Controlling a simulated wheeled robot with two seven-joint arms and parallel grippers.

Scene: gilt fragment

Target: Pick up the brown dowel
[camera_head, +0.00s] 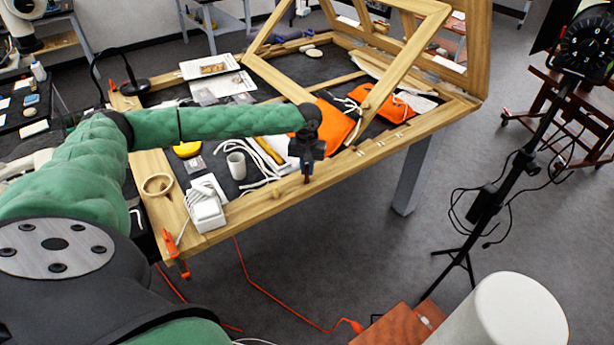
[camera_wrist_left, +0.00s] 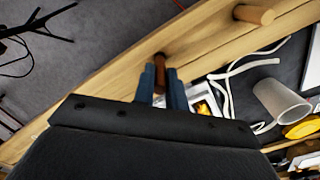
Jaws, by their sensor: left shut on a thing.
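The brown dowel (camera_wrist_left: 159,68) shows in the left wrist view as a short, dark reddish-brown rod between the two blue fingers of my left gripper (camera_wrist_left: 162,86). The fingers are shut on it, one on each side. Its end shows against the pale wooden rail; I cannot tell whether it touches the wood. In the head view my left gripper (camera_head: 308,170) points down at the front rail of the wooden frame (camera_head: 275,198), and the dowel cannot be made out there. My right gripper is not in view.
A lighter wooden peg (camera_wrist_left: 253,14) stands on the rail in the left wrist view. An orange clamp (camera_head: 174,252) grips the frame's front left corner.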

